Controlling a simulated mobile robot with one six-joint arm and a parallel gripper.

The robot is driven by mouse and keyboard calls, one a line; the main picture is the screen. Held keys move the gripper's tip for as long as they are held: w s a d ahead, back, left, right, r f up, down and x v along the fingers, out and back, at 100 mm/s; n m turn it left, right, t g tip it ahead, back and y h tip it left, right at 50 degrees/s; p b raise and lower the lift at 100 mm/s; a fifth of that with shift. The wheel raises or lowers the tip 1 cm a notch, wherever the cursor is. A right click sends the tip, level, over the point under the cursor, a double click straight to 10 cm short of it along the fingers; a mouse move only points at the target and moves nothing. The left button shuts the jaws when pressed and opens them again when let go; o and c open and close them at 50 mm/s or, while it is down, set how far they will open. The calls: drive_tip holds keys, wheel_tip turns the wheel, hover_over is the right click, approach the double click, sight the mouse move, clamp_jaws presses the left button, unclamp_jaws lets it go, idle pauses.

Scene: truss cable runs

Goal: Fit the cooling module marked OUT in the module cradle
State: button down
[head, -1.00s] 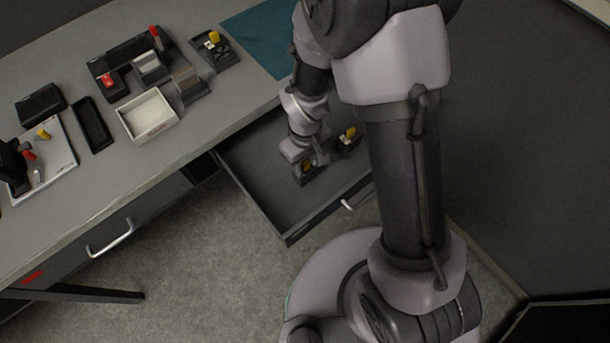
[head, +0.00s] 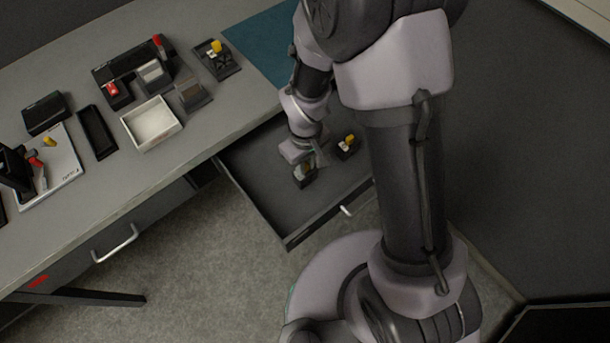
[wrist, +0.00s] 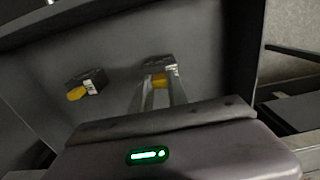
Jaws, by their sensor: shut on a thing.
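My gripper (head: 312,160) reaches down into the open drawer (head: 262,190). It is shut on a small dark module with a yellow part (head: 305,178). In the wrist view my gripper's two fingers (wrist: 159,88) close on this yellow part (wrist: 166,78). A second dark module with a yellow part (head: 347,146) stands apart in the drawer; it also shows at the left of the wrist view (wrist: 86,86). I cannot read OUT on either. On the bench is a dark fixture with red handles (head: 128,72); I cannot tell whether it is the module cradle.
A dark holder with a yellow-topped piece (head: 216,60) sits beside a teal mat (head: 262,42). A white tray (head: 152,124), a narrow black tray (head: 97,132) and a white board with tools (head: 62,175) lie on the bench. The drawer walls surround my gripper.

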drive_tip(key=shift+r+p, duration=2.45)
drive_tip(key=shift+r, duration=0.9)
drive_tip(key=shift+f, duration=0.1)
